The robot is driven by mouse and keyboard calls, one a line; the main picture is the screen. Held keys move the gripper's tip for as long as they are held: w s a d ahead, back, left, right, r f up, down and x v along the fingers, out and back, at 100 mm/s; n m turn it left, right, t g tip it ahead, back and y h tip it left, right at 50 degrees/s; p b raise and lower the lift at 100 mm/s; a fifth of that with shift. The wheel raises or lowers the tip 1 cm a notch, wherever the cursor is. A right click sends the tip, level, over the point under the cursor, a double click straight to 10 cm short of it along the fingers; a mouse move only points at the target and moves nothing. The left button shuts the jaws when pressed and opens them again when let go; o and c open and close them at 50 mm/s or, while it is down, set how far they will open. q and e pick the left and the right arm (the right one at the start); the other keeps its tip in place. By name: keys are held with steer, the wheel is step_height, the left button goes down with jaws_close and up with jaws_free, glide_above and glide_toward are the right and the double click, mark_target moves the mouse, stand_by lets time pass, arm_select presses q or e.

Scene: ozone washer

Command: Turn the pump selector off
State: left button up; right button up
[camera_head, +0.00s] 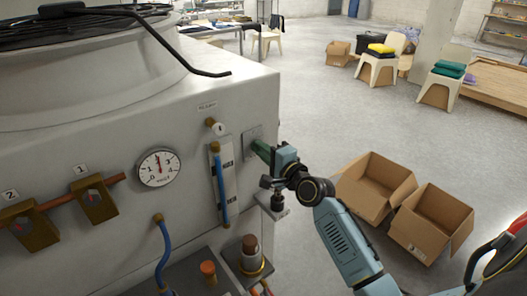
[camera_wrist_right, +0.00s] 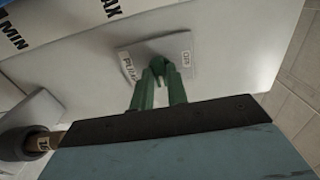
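The pump selector's pale plate (camera_head: 251,134) is on the side of the grey washer housing, right of the blue-tubed gauge. In the right wrist view the plate (camera_wrist_right: 181,46) has "PUMP" lettering on its left and a small label on its right. My right gripper (camera_head: 258,149) reaches the plate from the right. Its green fingers (camera_wrist_right: 159,74) converge at the middle of the plate, with the tips close together around the small selector knob. The knob is mostly hidden by the fingertips, so its setting cannot be read. My left gripper is not in view.
A blue-tubed flow gauge (camera_head: 220,183) and metal bracket (camera_head: 272,207) are close to my right gripper. A round dial (camera_head: 158,167) and two brass valves are further left.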

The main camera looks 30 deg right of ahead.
jaws_close()
steer(key=shift+n, duration=0.3)
steer(key=shift+n+p, duration=2.8)
steer(key=shift+n, duration=5.9)
steer(key=o, duration=0.5)
jaws_free()
